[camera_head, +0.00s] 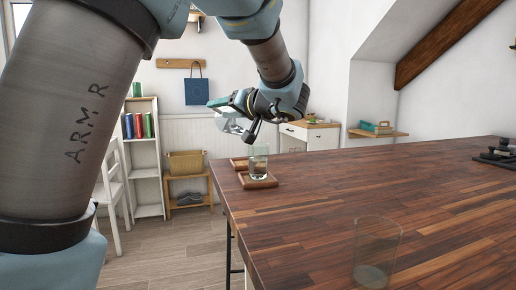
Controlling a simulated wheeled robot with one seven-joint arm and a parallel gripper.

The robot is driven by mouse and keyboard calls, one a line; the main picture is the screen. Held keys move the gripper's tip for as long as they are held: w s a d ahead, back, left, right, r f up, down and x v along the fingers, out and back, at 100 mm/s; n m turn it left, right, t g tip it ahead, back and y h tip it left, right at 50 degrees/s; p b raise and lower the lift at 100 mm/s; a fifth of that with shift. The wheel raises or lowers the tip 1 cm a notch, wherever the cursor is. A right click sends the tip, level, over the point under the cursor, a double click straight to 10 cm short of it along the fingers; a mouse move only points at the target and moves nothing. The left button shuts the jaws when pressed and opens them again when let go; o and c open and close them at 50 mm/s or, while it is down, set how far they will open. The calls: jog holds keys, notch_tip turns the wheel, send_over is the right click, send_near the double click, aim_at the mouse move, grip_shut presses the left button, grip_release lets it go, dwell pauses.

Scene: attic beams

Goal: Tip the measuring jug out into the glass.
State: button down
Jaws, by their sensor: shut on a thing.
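My gripper (236,112) is shut on the measuring jug (230,125), a clear vessel held in the air above the table's far left end. The jug looks tilted; the fingers and wrist partly hide it, and I cannot tell what is in it. A clear glass (259,165) stands upright on a small wooden board (262,183), below and slightly right of the jug, with a visible gap between them. No stream shows between jug and glass. Whether the glass holds liquid is too small to tell.
A second clear tumbler (377,252), greyish at its base, stands near the table's front edge. Another wooden board (238,163) lies behind the first. Dark items (497,153) sit at the far right. The middle of the wooden table (360,190) is clear.

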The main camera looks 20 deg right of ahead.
jog(key=shift+s+d+f+t+b, duration=0.1)
jog(key=shift+s+f+t+b, duration=0.15)
jog(key=shift+b, duration=1.05)
